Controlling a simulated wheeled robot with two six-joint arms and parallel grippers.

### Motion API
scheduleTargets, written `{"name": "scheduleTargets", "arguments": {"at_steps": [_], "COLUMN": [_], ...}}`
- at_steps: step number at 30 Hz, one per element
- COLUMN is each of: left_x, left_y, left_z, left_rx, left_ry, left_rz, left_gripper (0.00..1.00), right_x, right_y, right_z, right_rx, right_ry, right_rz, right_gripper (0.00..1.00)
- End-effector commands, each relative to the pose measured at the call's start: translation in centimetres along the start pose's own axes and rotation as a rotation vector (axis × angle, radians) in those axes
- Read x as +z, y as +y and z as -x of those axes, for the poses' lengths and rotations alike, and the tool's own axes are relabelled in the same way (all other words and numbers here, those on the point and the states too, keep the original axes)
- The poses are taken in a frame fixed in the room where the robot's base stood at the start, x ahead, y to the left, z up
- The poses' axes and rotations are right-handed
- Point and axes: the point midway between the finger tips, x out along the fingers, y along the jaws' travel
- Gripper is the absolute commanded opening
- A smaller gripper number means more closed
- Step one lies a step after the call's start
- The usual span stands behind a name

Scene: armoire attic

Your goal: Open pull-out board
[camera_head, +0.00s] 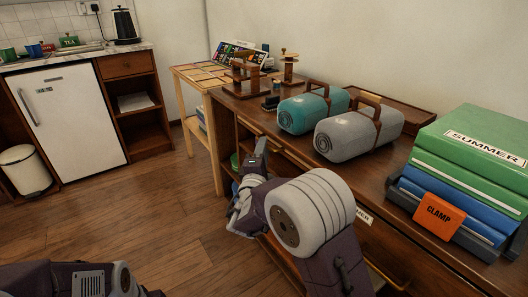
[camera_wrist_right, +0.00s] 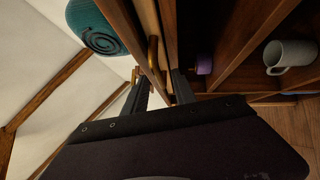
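The pull-out board's front is a wooden strip under the desk top (camera_head: 380,208); in the right wrist view I see a wooden front edge (camera_wrist_right: 142,32) with a brass handle (camera_wrist_right: 153,55). My right gripper (camera_head: 259,150) is at the desk's front, below the top's edge. In the right wrist view its two dark fingers (camera_wrist_right: 161,88) stand apart, with the handle just ahead of and between their tips. I cannot tell whether they touch it. My left arm shows only at the bottom left; its gripper is out of view.
Green and blue boxes (camera_head: 470,150) with an orange CLAMP label (camera_head: 438,215) are at the right. A white mug (camera_wrist_right: 288,57) sits in a shelf below. The floor (camera_head: 165,215) at left is clear.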

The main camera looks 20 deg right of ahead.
Motion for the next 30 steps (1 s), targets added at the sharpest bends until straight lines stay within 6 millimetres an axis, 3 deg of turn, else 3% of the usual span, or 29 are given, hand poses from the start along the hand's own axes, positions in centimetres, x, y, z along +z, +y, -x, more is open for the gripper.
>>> {"name": "scheduleTargets", "arguments": {"at_steps": [10, 11, 14, 15, 30], "left_x": [0.02, 0.02, 0.02, 0.02, 0.02], "left_y": [0.00, 0.00, 0.00, 0.00, 0.00], "left_z": [-0.25, -0.25, -0.25, -0.25, -0.25], "left_rx": [0.000, 0.000, 0.000, 0.000, 0.000], "left_ry": [0.000, 0.000, 0.000, 0.000, 0.000], "left_rz": [0.000, 0.000, 0.000, 0.000, 0.000], "left_gripper": [0.36, 0.36, 0.36, 0.36, 0.36], "right_x": [0.02, 0.02, 0.02, 0.02, 0.02], "right_y": [0.06, 0.06, 0.05, 0.05, 0.01], "right_z": [-1.06, -1.05, -1.04, -1.03, -1.00], "right_rx": [0.000, 0.000, 0.000, 0.000, -0.001], "right_ry": [0.001, 0.001, 0.000, 0.000, 0.000], "right_rz": [0.001, 0.001, 0.001, 0.001, 0.001], "right_gripper": [0.33, 0.30, 0.02, 0.00, 0.00]}}
